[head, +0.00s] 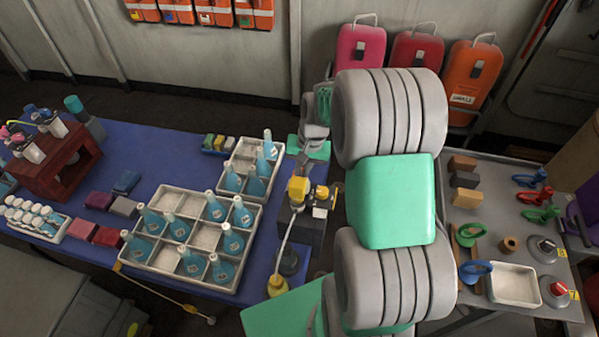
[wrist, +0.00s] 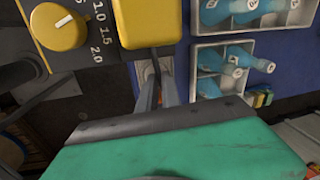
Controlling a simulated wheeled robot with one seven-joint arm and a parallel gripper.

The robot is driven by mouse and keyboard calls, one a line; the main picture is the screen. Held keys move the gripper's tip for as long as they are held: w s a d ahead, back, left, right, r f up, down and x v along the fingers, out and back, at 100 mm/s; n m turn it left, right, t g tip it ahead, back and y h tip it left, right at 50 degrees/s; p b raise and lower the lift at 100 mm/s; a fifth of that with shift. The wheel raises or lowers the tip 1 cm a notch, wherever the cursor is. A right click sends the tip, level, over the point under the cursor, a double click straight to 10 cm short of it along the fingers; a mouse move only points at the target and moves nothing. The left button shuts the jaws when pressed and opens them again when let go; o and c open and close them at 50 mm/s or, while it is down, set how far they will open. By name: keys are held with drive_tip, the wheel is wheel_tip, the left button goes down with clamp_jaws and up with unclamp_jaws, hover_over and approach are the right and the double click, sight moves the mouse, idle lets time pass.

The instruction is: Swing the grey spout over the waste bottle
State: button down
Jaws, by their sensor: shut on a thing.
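The dispenser (head: 300,215) stands at the blue table's right edge, with a yellow block (head: 299,188) on top and a yellow knob with a number dial (wrist: 55,27). The thin grey spout (head: 284,238) curves down from it towards a yellow bottle (head: 278,287), apparently the waste bottle. In the head view the spout's tip overlaps the bottle's neck; I cannot tell if they touch. My gripper (wrist: 157,75) is at the block's far side, its narrow fingers nearly together, shut on what seems to be part of the spout. The block and fingers hide the contact.
Trays of blue bottles (head: 163,258) fill the table left of the dispenser. A grey side table (head: 480,222) with blocks and handles is on the right. My arm covers the middle.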

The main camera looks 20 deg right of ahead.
drive_tip(key=shift+w+d+r, duration=0.1)
drive_tip(key=c, duration=1.5)
unclamp_jaws()
drive_tip(key=shift+c, duration=0.2)
wheel_tip(320, 180, up, 8)
drive_tip(key=d+b, duration=0.1)
drive_tip(key=shift+s+f, duration=0.2)
drive_tip(key=shift+s, duration=0.15)
